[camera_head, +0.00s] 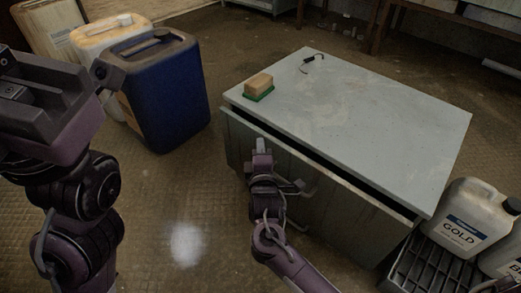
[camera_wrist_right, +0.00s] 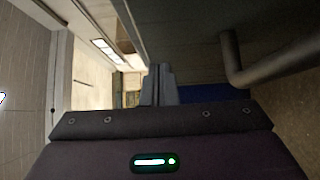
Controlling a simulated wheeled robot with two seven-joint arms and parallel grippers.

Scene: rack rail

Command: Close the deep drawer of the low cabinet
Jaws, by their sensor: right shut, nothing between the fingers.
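The low cabinet (camera_head: 370,105) has a pale grey top and stands right of centre in the head view. Its deep drawer (camera_head: 320,190) is slightly open, with a dark gap between its front and the cabinet top. A bar handle (camera_head: 300,188) is on the drawer front, partly hidden by my right arm; it also shows in the right wrist view (camera_wrist_right: 232,58). My right gripper (camera_head: 261,148) is shut and empty, beside the handle and close to the drawer front. Whether it touches the front cannot be told. My left arm is at the left; its fingers do not show.
A sponge (camera_head: 259,84) with a green base and a small black item (camera_head: 312,60) lie on the cabinet top. A blue canister (camera_head: 165,95) and a white one stand left of it. Jugs (camera_head: 462,222) stand at right by a black grate. Floor at centre front is clear.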

